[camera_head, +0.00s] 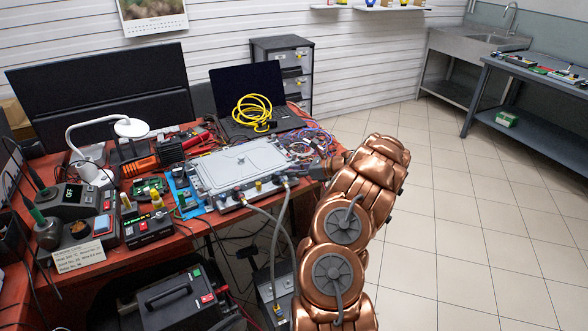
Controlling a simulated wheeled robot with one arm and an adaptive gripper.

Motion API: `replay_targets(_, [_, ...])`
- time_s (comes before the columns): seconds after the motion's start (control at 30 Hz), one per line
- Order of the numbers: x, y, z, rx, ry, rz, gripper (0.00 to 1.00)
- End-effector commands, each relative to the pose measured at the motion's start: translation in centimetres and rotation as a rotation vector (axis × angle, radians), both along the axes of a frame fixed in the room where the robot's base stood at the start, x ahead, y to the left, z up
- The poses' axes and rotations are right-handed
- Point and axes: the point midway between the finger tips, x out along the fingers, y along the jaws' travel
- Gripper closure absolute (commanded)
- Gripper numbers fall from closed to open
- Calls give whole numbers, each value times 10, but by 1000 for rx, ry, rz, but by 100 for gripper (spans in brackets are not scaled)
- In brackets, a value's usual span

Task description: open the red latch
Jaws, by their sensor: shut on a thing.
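A grey metal case (243,165) with hose fittings along its front edge lies on the red bench. Two grey hoses (272,240) run down from the front fittings. My copper arm rises at the centre right and bends left over the bench edge. My dark gripper (312,173) is small and partly hidden at the arm's end, close to the case's right front corner and the right hose fitting (286,183). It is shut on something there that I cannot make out. I cannot clearly pick out the red latch at this size.
The bench (130,255) is crowded with a lamp (131,128), a laptop (250,95), a coiled yellow cable (252,111), tools and loose wires. A black case (175,302) stands low in front. The tiled floor (460,220) at the right is clear.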

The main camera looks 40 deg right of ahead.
Motion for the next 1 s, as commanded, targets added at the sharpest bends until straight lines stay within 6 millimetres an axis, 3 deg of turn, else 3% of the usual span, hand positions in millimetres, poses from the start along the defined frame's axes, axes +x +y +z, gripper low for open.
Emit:
replay_targets(0.7, [1,0,0,1,-1,38,100])
replay_targets(0.73, [1,0,0,1,-1,38,78])
replay_targets(0.8, [1,0,0,1,-1,38,70])
replay_targets(1.0, [1,-1,0,0,-1,37,69])
